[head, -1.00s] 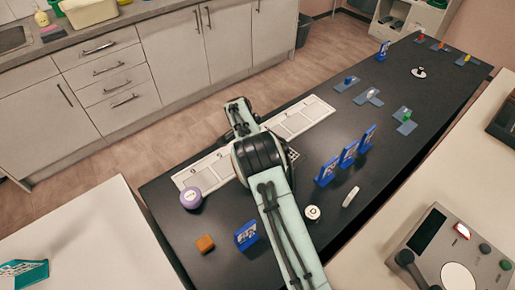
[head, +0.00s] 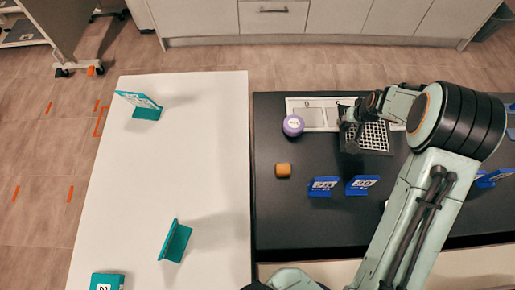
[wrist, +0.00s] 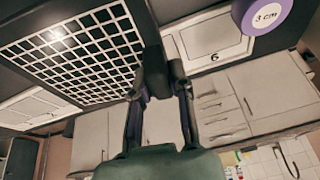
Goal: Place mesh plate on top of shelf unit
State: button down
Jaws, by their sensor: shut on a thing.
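The mesh plate (head: 372,137) is a light square grid with dark openings, over the far part of the black table in the head view. It fills the upper left of the wrist view (wrist: 85,60), tilted in that picture. My gripper (head: 350,116) is shut on the plate's edge near its corner; its fingers also show in the wrist view (wrist: 163,82). A unit with open shelves (head: 20,32) shows partly at the top left of the head view. I cannot tell whether it is the task's shelf unit.
The white table (head: 150,180) to the left has teal stands and much free room. Cabinets (head: 275,20) line the back.

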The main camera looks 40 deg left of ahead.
jog(key=s+a+r+n+g, duration=0.2)
jog(key=s+r+n, duration=0.25)
jog(key=s, duration=0.55)
jog(key=s+a+r+n+g, duration=0.25)
jog(key=s+n, duration=0.35)
jog(key=s, duration=0.3)
jog(key=s+a+r+n+g, duration=0.1)
jog(key=s+a+r+n, duration=0.3)
jog(key=s, duration=0.6)
jog(key=s+d+r+n, duration=0.4)
jog(key=s+r+n, duration=0.15)
jog(key=s, duration=0.55)
jog(key=shift+m+g, duration=0.3)
jog(key=shift+g, duration=0.15)
jog(key=a+f, duration=0.3)
jog(key=a, duration=0.1)
jog(key=w+a+f, duration=0.1)
jog(key=a+f, duration=0.2)
jog(key=a, duration=0.2)
jog(key=a+f, duration=0.3)
jog(key=a, duration=0.1)
jog(key=shift+w+a+f, duration=0.15)
jog(key=shift+w, duration=0.25)
jog(key=shift+a+f, duration=0.25)
notch_tip(320, 180, down, 3)
jog(key=shift+a+f, duration=0.1)
jog(key=shift+f, duration=0.05)
